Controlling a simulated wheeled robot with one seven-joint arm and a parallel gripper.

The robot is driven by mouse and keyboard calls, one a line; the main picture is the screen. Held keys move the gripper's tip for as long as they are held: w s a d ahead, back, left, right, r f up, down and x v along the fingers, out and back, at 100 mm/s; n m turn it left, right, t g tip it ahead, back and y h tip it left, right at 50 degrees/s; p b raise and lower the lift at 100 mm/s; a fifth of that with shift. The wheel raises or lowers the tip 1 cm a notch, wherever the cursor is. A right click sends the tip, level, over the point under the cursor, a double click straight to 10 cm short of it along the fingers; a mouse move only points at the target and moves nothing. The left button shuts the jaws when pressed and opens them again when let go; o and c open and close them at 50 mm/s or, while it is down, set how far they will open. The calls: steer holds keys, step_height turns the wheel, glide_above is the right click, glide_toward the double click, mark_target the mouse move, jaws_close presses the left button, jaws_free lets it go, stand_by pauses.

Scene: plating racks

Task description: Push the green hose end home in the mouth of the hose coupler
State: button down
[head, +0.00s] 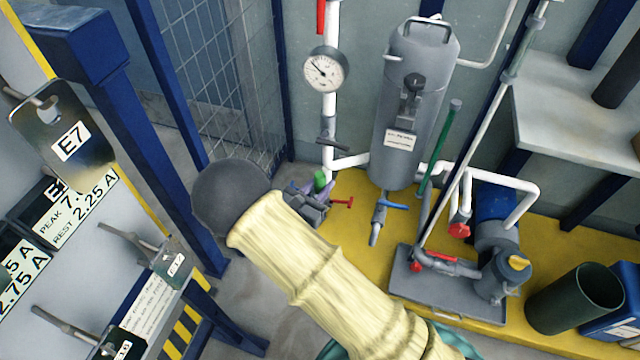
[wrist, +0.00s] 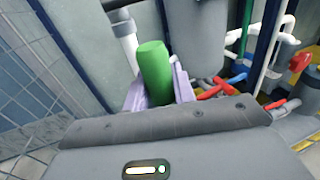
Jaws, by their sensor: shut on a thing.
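The green hose end (head: 320,181) shows as a small stub just beyond my arm in the head view. In the wrist view the green hose end (wrist: 155,72) stands upright, large and close, between two pale purple fingers. My gripper (wrist: 159,92) is shut on it, with one finger on each side. In the head view my gripper (head: 318,189) is mostly hidden behind my wrist and sleeve. I cannot make out the coupler's mouth in either view. The lower part of the hose end is hidden behind my gripper's body.
A white pipe with a pressure gauge (head: 325,70) rises behind my gripper. A grey tank (head: 412,110) stands to its right. A red valve lever (head: 343,202) and a blue one (head: 393,206) are close on the right. A blue post (head: 150,130) and wire mesh are left.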

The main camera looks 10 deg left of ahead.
mark_target(320, 175)
steer(key=shift+f+b, duration=0.45)
steer(key=shift+f, duration=0.5)
steer(key=c, duration=1.1)
jaws_free()
step_height(320, 175, up, 10)
steer(key=p, duration=0.4)
